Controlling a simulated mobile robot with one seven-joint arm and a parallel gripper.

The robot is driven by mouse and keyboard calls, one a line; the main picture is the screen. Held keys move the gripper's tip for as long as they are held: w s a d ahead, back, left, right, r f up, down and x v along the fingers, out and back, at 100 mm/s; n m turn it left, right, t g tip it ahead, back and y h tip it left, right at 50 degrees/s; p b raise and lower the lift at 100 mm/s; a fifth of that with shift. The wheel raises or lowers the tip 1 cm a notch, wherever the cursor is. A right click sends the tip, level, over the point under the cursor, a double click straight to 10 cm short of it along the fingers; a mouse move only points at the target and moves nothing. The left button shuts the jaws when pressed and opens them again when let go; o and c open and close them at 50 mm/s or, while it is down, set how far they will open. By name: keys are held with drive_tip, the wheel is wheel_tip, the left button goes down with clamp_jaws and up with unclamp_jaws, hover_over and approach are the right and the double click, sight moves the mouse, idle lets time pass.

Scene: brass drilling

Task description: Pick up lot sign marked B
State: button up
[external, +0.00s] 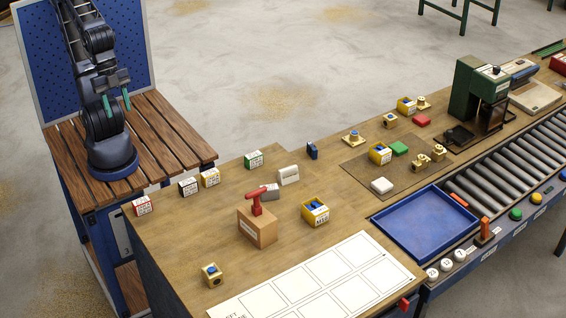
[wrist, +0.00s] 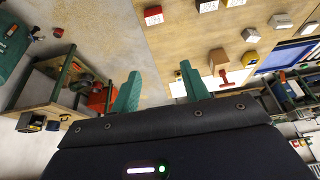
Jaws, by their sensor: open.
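Several small lot signs stand along the left part of the workbench: a red-topped sign (external: 143,205), a black-topped sign (external: 188,187), a yellow-topped sign (external: 209,178) and a green-topped sign (external: 253,160). Their lettering is too small to read, so I cannot tell which is marked B. The red sign also shows at the top of the wrist view (wrist: 153,15), with the black sign (wrist: 207,6) to its right. My gripper (external: 116,103) is open and empty, its teal fingers apart, above the slatted wooden platform and well away from the signs. It also shows in the wrist view (wrist: 159,71).
A cardboard box with a red tool on it (external: 257,227) stands behind a white grid sheet (external: 330,285). A blue tray (external: 425,225) lies beside the roller conveyor.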

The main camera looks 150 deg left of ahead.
drive_tip(key=o, duration=0.8)
drive_tip(key=shift+w, duration=0.1)
drive_tip(key=w+a+n+h, duration=0.1)
drive_tip(key=w+a+n, duration=0.6)
drive_tip(key=w+n, duration=0.3)
drive_tip(key=n, duration=2.5)
approach(288, 171)
drive_tip(key=shift+y, duration=0.3)
drive_tip(key=x, duration=0.5)
drive_tip(key=shift+s+a+f, duration=0.25)
drive_tip(key=shift+s, duration=0.15)
drive_tip(key=shift+d+x, duration=0.1)
drive_tip(key=shift+x, duration=1.25)
drive_tip(key=shift+d+x, duration=0.15)
drive_tip(key=shift+x, duration=1.2)
